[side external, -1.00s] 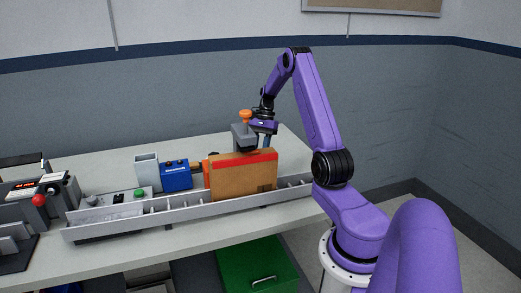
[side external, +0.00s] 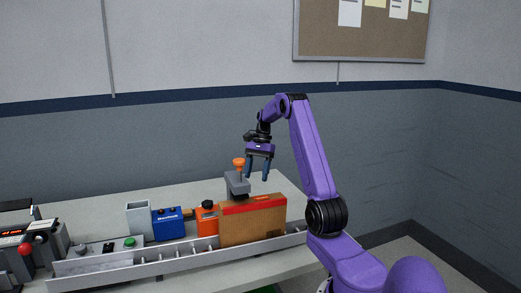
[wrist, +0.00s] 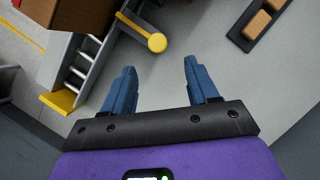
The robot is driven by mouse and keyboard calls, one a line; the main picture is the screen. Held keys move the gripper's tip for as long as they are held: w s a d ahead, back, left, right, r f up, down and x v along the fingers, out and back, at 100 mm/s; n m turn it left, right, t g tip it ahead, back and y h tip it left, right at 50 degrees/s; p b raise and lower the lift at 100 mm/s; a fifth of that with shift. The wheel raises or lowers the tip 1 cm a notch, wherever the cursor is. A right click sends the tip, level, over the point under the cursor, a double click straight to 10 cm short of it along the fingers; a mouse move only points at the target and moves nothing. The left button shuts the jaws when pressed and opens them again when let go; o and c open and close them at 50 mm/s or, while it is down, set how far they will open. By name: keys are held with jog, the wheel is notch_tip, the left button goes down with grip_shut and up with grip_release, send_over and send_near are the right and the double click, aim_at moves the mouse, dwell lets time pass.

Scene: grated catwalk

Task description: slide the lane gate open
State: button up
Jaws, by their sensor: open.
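In the wrist view, what looks like the lane gate is a narrow yellow-edged bar with a round yellow knob (wrist: 157,43), reaching out from the side of the grey roller lane (wrist: 82,62). The side external view shows the lane (side external: 180,258) along the table's front; I cannot make out the gate there, and a cardboard box may hide it. My gripper (side external: 257,179) is open and empty, raised above and behind that box. In the wrist view its blue fingers (wrist: 159,67) are apart, with the knob beyond their tips, and touch nothing.
The cardboard box (side external: 252,222) with red tape stands at the lane. A grey block with an orange knob (side external: 238,162) is close to my gripper. Blue (side external: 167,224) and orange (side external: 207,220) boxes stand farther left. A dark tray (wrist: 240,38) holds tan blocks.

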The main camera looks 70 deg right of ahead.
jog(key=v, duration=0.9)
jog(key=shift+r, duration=0.1)
dwell(5.3)
jog(key=w+a+f+n+t+h, duration=0.15)
jog(key=w+a, duration=0.25)
jog(key=a, duration=0.8)
jog(key=w+a+n+g, duration=0.15)
jog(key=w+a, duration=0.25)
jog(key=a, duration=0.7)
jog(key=s+a+n, duration=0.4)
jog(key=a+n, duration=0.1)
jog(key=a, duration=0.3)
jog(key=s+a+n, duration=0.3)
jog(key=a+n, duration=0.1)
jog(key=a, duration=0.4)
jog(key=s+a+f+n, duration=0.2)
jog(key=s+n, duration=0.4)
jog(key=s, duration=0.2)
jog(key=s+a+f+n+h, duration=0.1)
jog(key=s+a+f+n, duration=0.1)
jog(key=s+n, duration=0.4)
jog(key=s+a+f+n+h, duration=0.1)
jog(key=s+a+n, duration=0.1)
jog(key=s+n, duration=0.4)
jog(key=s, duration=0.4)
jog(key=shift+a+f+n, duration=0.3)
jog(key=shift+f, duration=0.1)
